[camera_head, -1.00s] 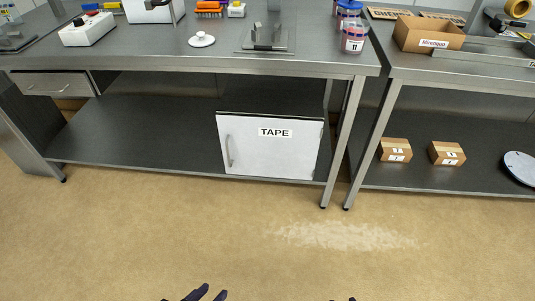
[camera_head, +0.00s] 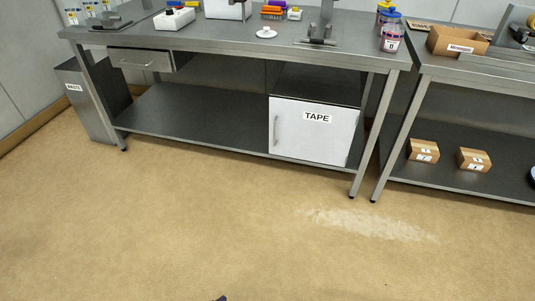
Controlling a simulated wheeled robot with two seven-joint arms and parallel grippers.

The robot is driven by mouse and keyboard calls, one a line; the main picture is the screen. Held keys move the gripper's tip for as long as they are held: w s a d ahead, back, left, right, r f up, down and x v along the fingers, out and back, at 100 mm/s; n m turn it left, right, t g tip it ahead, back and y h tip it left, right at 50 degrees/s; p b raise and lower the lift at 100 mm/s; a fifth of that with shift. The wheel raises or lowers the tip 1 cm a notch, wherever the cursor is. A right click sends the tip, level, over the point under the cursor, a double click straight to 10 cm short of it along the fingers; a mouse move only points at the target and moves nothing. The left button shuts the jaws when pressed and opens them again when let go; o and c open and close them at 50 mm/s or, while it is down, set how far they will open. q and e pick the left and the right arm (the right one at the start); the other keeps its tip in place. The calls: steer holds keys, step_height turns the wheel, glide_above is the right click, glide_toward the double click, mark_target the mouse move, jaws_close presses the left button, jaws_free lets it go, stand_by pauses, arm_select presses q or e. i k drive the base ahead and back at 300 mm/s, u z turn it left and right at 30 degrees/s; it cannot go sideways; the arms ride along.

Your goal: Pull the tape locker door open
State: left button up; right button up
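The tape locker is a low cabinet on the lower shelf of the left workbench. Its white door (camera_head: 311,132) faces me and looks shut. The door carries a label reading TAPE and has a vertical grey handle (camera_head: 276,129) near its left edge. One small dark tip (camera_head: 220,298) of a gripper shows at the bottom edge of the head view, far from the door. I cannot tell which gripper it belongs to or whether it is open. The rest of both grippers is out of view.
The steel workbench (camera_head: 210,45) stands above the locker, with its legs at the front corners. A grey waste bin (camera_head: 92,100) stands at the left. A second bench at right holds two small boxes (camera_head: 422,150) on its lower shelf. The tan floor (camera_head: 180,220) in front is clear.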

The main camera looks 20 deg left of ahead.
mark_target(323, 133)
steer(key=u, duration=1.85)
steer(key=i, duration=1.5)
steer(key=z, duration=0.3)
steer(key=i, duration=1.25)
steer(key=z, duration=1.45)
steer(key=i, duration=0.35)
steer(key=z, duration=0.25)
